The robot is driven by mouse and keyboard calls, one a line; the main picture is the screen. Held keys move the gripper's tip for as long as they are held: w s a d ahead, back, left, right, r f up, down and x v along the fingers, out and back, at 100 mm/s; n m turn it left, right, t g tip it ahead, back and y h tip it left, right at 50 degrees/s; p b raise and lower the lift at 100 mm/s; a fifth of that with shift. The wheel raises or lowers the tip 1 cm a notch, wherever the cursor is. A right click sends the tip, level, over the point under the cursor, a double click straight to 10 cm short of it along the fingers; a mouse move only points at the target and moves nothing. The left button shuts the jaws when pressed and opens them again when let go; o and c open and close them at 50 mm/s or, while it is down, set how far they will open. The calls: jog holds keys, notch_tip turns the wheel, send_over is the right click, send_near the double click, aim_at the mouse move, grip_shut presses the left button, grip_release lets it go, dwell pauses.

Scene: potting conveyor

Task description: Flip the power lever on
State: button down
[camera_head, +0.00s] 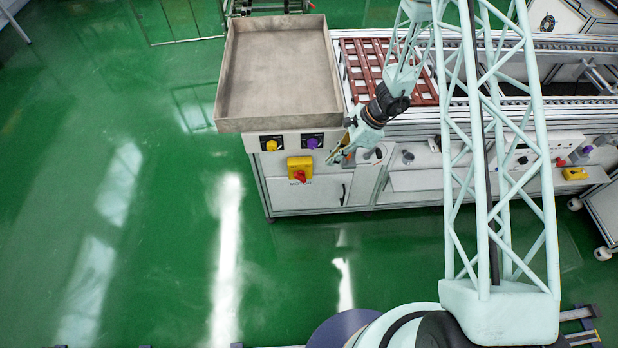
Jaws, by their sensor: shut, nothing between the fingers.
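A yellow switch box (306,161) with a red handle (300,176) is on the front of the conveyor cabinet, below the metal tray. It is the thing here that looks most like a power lever; I cannot tell its on or off position. My gripper (333,158) is shut and empty. In the picture it is to the right of the yellow box and apart from it, pointing down and left. It covers part of the cabinet front near a small orange part. The gap in depth between gripper and cabinet is hard to judge.
A yellow knob (271,145) and a purple knob (312,143) sit above the box. A large grey tray (229,95) overhangs them. A red-brown grid (362,75) is on the conveyor. Another yellow box (574,173) is far right. Green floor (150,200) in front is clear.

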aim_at(300, 176)
dwell(0.4)
jog(key=shift+a+r+b+x, duration=0.15)
jog(key=shift+a+b+x, duration=0.15)
jog(key=shift+x, duration=1.95)
jog(key=shift+a+r+b+x, duration=0.15)
jog(key=shift+a+b+x, duration=0.1)
jog(key=shift+x, duration=2)
jog(key=shift+a+r+b+x, duration=0.1)
jog(key=shift+a+b+x, duration=0.15)
jog(key=shift+x, duration=2.05)
jog(key=shift+d+f+b, duration=0.2)
jog(key=shift+f+b, duration=0.8)
jog(key=shift+b, duration=2.25)
jog(key=shift+r, duration=0.85)
